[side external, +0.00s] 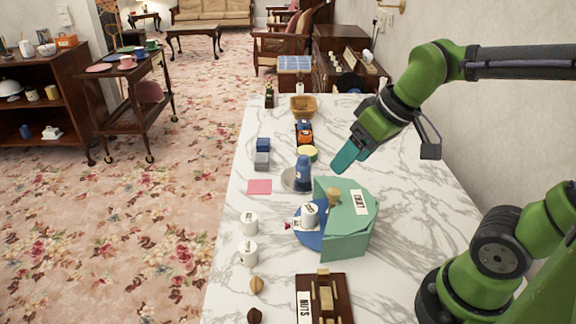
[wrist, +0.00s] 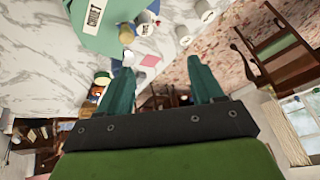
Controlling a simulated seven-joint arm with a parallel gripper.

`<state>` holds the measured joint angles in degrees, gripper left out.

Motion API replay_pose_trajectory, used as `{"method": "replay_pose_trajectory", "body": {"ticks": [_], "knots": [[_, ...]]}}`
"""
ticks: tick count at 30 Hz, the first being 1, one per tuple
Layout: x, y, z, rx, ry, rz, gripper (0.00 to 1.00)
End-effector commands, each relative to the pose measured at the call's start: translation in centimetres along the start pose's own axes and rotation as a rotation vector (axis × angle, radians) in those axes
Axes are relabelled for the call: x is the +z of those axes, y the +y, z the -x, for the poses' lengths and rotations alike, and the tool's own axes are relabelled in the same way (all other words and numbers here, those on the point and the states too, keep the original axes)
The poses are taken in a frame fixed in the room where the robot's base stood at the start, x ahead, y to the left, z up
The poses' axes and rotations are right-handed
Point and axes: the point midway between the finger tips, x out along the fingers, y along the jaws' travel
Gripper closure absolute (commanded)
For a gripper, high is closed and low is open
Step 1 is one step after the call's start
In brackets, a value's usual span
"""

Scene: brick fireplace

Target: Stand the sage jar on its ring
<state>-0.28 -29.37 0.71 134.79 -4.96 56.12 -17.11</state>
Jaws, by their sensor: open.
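Three white labelled jars show in the side view. One jar (side external: 309,215) stands on the blue round base beside the green cruet holder (side external: 345,240). The other two, an upper jar (side external: 249,223) and a lower jar (side external: 247,253), stand on the marble to the left. The lettering is too small to tell which is sage, and I cannot make out its ring. My gripper (side external: 346,158) is open and empty, above the table behind the cruet holder. In the wrist view my gripper (wrist: 162,72) has its fingers apart with nothing between them; the cruet holder (wrist: 75,28) is at upper left.
A blue pepper-mill-like object (side external: 303,172) stands on a grey disc behind the holder. A pink square (side external: 259,187), blue and grey blocks (side external: 262,155), and a nuts tray (side external: 325,299) lie around. The marble (side external: 415,215) right of the holder is clear.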

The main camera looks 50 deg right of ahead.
Motion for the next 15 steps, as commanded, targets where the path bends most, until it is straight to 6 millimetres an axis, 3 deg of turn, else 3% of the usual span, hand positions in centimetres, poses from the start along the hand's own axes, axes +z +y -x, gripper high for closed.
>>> {"method": "replay_pose_trajectory", "body": {"ticks": [6,15], "knots": [[2.3,-0.3,1.9,-0.06,0.137,-0.279,0.34],[2.6,-0.4,2.1,-0.072,0.152,-0.325,0.34]]}}
